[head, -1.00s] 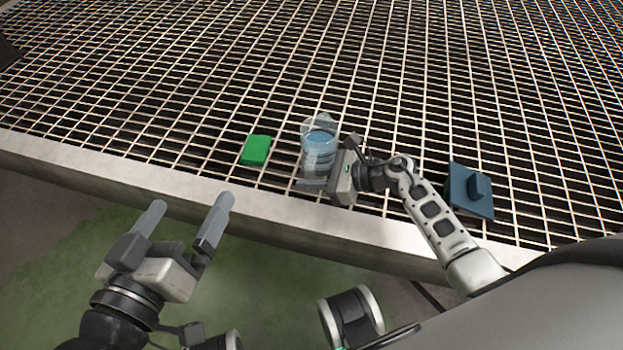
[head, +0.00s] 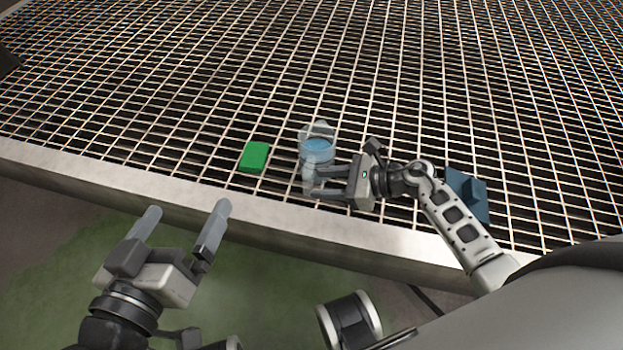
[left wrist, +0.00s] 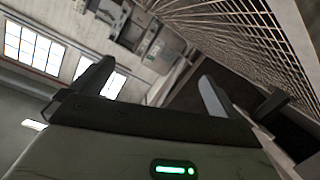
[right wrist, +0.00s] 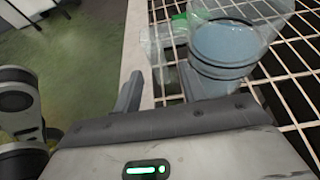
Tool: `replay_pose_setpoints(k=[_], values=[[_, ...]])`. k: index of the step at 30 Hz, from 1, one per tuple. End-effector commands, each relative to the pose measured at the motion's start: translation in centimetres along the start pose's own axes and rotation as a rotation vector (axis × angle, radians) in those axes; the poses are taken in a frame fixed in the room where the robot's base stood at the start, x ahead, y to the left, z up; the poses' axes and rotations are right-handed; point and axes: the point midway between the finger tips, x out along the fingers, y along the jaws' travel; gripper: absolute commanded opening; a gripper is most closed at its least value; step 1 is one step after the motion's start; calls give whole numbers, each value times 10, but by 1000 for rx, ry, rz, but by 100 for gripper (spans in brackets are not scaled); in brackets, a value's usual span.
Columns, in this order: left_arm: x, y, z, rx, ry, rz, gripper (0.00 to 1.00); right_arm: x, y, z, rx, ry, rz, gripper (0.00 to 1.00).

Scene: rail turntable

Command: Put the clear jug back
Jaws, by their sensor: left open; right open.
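The clear jug (head: 317,150) stands on the metal grating, with bluish contents and dark bands around it. It also shows in the right wrist view (right wrist: 228,45). My right gripper (head: 314,182) is open at the jug's near right side, its fingers pointing left. In the right wrist view the jug's body is beyond the right finger, and a clear part, perhaps its handle, lies ahead between the fingers; contact cannot be told. My left gripper (head: 187,212) is open and empty, in front of the grating's edge, far from the jug.
A green block (head: 254,156) lies on the grating left of the jug. A blue plate with a raised block (head: 467,193) lies to the right, partly behind my right arm. A pale metal rim (head: 200,196) borders the grating. The grating beyond the jug is clear.

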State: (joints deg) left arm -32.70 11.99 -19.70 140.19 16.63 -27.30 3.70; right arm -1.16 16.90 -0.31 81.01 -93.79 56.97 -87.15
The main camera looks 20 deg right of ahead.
Motion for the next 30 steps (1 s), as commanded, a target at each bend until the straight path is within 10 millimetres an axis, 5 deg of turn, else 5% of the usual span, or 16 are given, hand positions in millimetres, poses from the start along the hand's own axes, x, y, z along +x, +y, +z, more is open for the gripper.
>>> replay_pose_setpoints(k=[6, 12, 30], values=[[-2, -5, 7, 49, -47, -28, 100, -49, 0, 1, -1, 5, 1, 42], [-4, -7, 10, 71, -66, -37, 100, -73, 0, 1, -1, 2, 1, 42], [-4, -8, 14, 69, -74, -43, 100, -78, 0, 0, -1, 0, 1, 42]])
